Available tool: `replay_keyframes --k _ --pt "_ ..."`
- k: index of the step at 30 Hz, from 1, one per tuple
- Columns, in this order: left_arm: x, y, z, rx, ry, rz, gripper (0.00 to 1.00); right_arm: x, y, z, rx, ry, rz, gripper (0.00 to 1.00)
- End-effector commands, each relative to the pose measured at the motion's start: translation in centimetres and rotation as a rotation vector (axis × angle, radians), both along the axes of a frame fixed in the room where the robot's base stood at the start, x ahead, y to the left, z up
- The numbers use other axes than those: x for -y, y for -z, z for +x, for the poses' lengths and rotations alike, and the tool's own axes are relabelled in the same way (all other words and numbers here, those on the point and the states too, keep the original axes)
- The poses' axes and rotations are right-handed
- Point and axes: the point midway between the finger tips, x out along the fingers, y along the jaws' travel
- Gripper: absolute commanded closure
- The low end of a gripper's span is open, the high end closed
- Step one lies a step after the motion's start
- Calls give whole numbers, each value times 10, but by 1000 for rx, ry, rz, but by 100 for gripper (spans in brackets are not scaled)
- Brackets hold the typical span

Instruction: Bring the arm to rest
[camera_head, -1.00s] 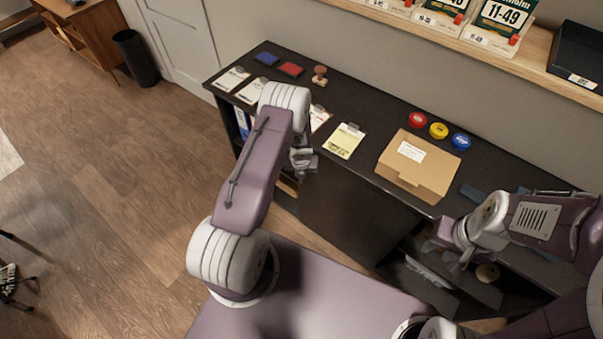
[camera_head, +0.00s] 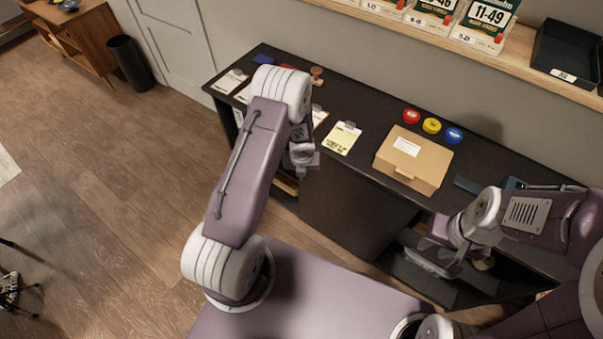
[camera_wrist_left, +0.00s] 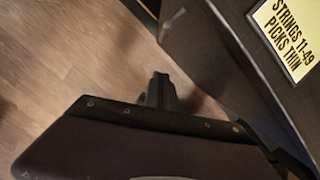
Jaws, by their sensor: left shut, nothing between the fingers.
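My left arm reaches up from the lower left of the head view. My left gripper (camera_head: 301,170) hangs small and partly hidden by its wrist in front of the desk's near edge. In the left wrist view its fingers (camera_wrist_left: 161,90) are together, with nothing between them, over the floor beside the desk. My right gripper (camera_head: 443,259) is at the right, by the open lower shelf of the desk. Its fingers blend with the dark background, so I cannot tell whether they are open or shut.
The black desk (camera_head: 365,140) holds a cardboard box (camera_head: 412,166), a yellow note card (camera_head: 342,138) and red (camera_head: 411,116), yellow (camera_head: 431,125) and blue (camera_head: 453,135) round tins. The card also shows in the wrist view (camera_wrist_left: 288,35). Wood floor (camera_head: 110,200) at left is open.

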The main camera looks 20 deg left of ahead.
Motion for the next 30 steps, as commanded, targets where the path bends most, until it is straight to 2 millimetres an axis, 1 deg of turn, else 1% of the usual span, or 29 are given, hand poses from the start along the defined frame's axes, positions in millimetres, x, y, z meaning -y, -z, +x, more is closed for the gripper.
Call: replay_keyframes --k 1,3,14,16,17,19,20,21,22,23,24,26,27,28,29,30 --pt "1 -8 -2 0 0 0 100 0 -5 0 0 0 0 65" --pt "1 -12 -3 0 1 0 100 0 -6 0 0 0 0 65" --pt "2 -11 -4 -2 1 0 100 0 -5 0 0 0 0 65" --pt "3 -18 2 14 5 1 100 0 -6 0 0 0 0 65" --pt "4 -25 8 32 9 2 100 0 -6 0 0 0 0 65" --pt "6 -54 27 94 17 5 100 0 -6 0 0 0 0 65" --pt "8 -73 35 129 19 6 100 0 -6 0 0 0 0 65" --pt "12 -102 41 177 0 -1 100 0 -6 0 0 0 0 65" --pt "14 -122 41 206 -32 -10 100 0 -6 0 0 0 0 65" --pt "15 -141 38 230 -87 -25 100 0 -6 0 0 0 0 65" --pt "16 -164 29 256 -204 -58 100 0 -5 0 0 0 0 65" --pt "18 -193 8 286 -453 -136 100 0 -5 0 0 0 0 65" --pt "19 -208 -12 296 -666 -205 100 0 -5 0 0 0 0 65" --pt "21 -217 -30 296 -851 -263 100 0 -5 0 -1 0 0 65" --pt "23 -222 -49 285 -1043 -320 100 0 -5 0 -1 0 0 65" --pt "26 -224 -74 262 -1295 -387 100 0 -5 0 0 0 0 65"
